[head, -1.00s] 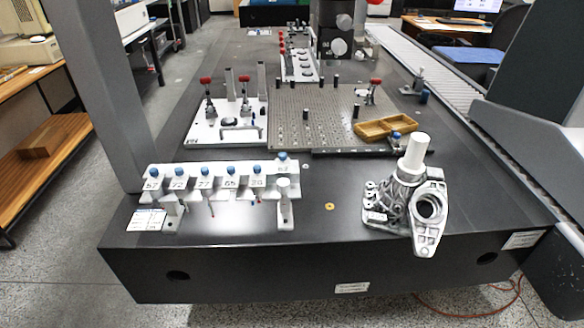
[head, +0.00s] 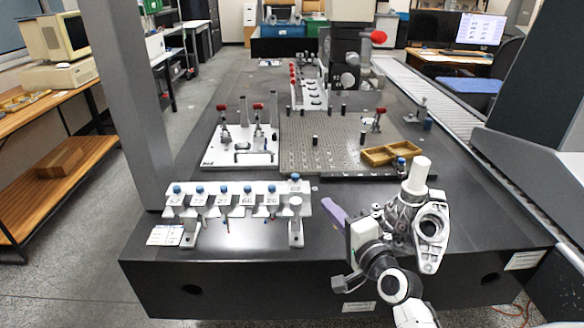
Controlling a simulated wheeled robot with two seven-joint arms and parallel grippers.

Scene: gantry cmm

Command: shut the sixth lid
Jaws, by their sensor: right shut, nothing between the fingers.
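A white rack (head: 238,188) stands at the front left of the dark table, on short posts. It carries a row of several blue-topped styli with number tags; the one at its right end (head: 295,178) sits higher than the others. My right gripper (head: 329,205) comes in from the bottom right. Its purple fingers are shut and empty, above the table just right of the front rack, apart from it. My left gripper is out of view.
A grey-white casting (head: 430,235) with a white cylinder stands just right of my right gripper. Behind are a white fixture plate (head: 222,156) with red-knobbed clamps, a perforated plate (head: 345,138) and a wooden tray (head: 390,153). A grey gantry column (head: 150,110) rises at left.

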